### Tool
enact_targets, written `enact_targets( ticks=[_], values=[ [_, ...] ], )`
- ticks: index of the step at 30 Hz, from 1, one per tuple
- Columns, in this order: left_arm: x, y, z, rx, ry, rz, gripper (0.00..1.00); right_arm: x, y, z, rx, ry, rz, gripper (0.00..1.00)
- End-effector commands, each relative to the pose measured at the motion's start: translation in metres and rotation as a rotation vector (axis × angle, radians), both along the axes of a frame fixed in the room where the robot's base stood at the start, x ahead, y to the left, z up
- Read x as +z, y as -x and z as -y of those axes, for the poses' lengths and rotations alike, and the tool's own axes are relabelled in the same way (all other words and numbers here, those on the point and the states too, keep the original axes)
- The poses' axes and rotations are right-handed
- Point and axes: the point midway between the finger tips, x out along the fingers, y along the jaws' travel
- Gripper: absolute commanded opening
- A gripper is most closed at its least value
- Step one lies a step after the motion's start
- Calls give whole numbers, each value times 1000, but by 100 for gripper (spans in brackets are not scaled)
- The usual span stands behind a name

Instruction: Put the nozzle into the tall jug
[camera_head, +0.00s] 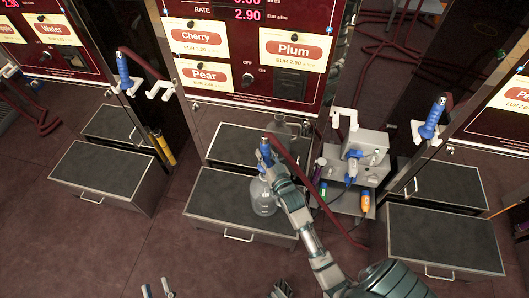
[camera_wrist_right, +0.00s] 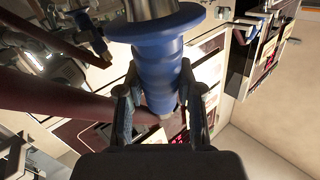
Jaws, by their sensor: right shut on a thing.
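My right gripper (camera_head: 268,168) is shut on a blue nozzle (camera_head: 265,150) with a dark red hose, in front of the middle pump. In the right wrist view the nozzle (camera_wrist_right: 158,65) sits between the two fingers (camera_wrist_right: 160,108). A clear rounded jug (camera_head: 263,198) stands on the middle front step, just below the gripper and partly hidden by it. Another clear vessel (camera_head: 281,130) stands behind, on the upper step. Whether the nozzle tip touches or enters a jug cannot be told. My left gripper (camera_head: 157,289) is open and empty at the bottom edge.
The middle step (camera_head: 215,208) has bare room left of the jug. Other blue nozzles hang at the left pump (camera_head: 123,70) and right pump (camera_head: 432,118). The red hose (camera_head: 308,195) slants beside my right arm.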

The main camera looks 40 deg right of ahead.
Motion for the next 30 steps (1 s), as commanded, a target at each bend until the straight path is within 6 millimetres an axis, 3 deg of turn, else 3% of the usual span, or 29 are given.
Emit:
enact_targets(
  ticks=[30],
  values=[
    [-31,1,0,0,0,-33,40,-42,0,0,0,0,1,0]
  ],
)
